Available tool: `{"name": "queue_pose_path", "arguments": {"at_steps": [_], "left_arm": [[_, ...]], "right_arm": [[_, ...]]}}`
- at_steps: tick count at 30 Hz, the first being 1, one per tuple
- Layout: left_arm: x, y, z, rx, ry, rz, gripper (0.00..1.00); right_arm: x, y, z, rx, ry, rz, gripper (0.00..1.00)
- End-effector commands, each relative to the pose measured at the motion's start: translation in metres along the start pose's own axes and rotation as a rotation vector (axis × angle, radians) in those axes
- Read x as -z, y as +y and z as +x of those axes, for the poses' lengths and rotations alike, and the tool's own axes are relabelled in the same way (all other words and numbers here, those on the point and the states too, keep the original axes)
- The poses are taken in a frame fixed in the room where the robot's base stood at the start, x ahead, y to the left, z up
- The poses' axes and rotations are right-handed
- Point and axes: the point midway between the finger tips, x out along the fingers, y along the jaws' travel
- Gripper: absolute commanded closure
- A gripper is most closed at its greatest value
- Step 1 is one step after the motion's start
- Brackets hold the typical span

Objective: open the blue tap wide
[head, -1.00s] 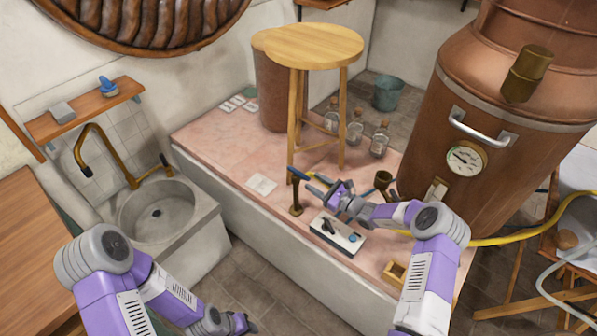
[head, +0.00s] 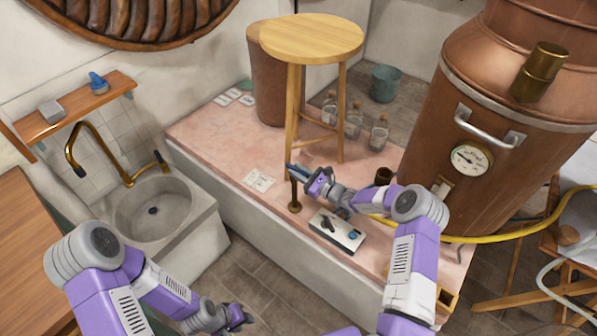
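The blue tap is a dark bronze post (head: 294,194) standing on the pink platform, with a blue lever (head: 290,169) at its top. My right gripper (head: 303,176) is at the lever, at the top of the post. The fingers and lever overlap in the picture, so I cannot tell whether they touch or whether the gripper is shut. My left gripper (head: 241,317) is low at the front, over the floor and away from the tap. Its fingers are too small to read.
A wooden stool (head: 310,40) stands just behind the tap. A grey box (head: 338,230) with a black lever and blue knob lies in front of it. A copper still (head: 480,130) rises at the right. Glass bottles (head: 353,122) stand behind. A stone sink (head: 190,235) is at left.

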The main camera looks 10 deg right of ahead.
Motion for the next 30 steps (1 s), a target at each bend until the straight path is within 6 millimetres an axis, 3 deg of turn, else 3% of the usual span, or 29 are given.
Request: {"name": "queue_pose_path", "arguments": {"at_steps": [4, 14, 20, 30], "left_arm": [[0.000, 0.000, 0.000, 0.000, 0.000, 0.000, 0.61], [0.000, 0.003, -0.008, 0.000, 0.000, 0.000, 0.61], [-0.001, 0.011, -0.029, 0.000, 0.000, 0.000, 0.61], [-0.004, 0.032, -0.084, 0.000, 0.000, 0.000, 0.61]], "right_arm": [[0.000, -0.001, 0.000, 0.001, 0.000, 0.000, 1.00], [-0.002, 0.000, 0.000, 0.035, 0.008, 0.002, 1.00], [-0.005, 0.002, 0.000, 0.138, 0.029, 0.006, 1.00], [-0.008, 0.009, 0.002, 0.433, 0.089, 0.007, 1.00]]}}
